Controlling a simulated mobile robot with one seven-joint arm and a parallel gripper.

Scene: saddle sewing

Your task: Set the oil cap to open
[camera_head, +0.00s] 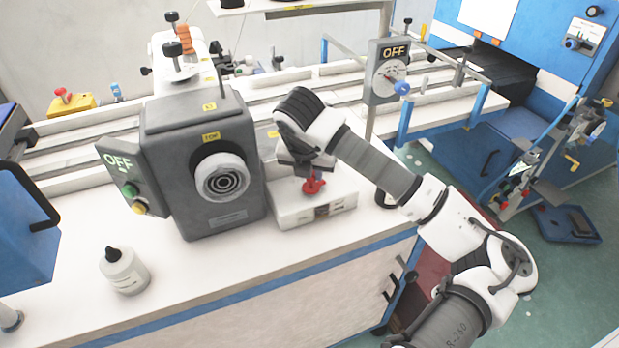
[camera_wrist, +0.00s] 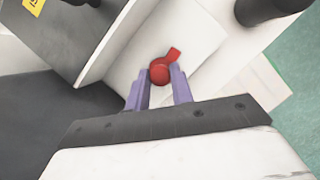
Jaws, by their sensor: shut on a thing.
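The red oil cap (camera_head: 314,186) sits on a white box-shaped base (camera_head: 292,210) to the right of the grey machine. In the wrist view the red cap (camera_wrist: 160,73) shows a round knob with a short lever pointing to the upper right. My gripper (camera_head: 310,176) reaches down over the cap from above. In the wrist view its two purple fingers (camera_wrist: 158,88) stand on either side of the round knob and are shut on it. The dark gripper body hides part of the cap in the head view.
The grey sewing machine (camera_head: 200,165) with its OFF panel (camera_head: 127,178) stands close on the left. A white bottle (camera_head: 124,271) is on the table at the front left. Another OFF switch box (camera_head: 388,72) stands on a post behind my arm.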

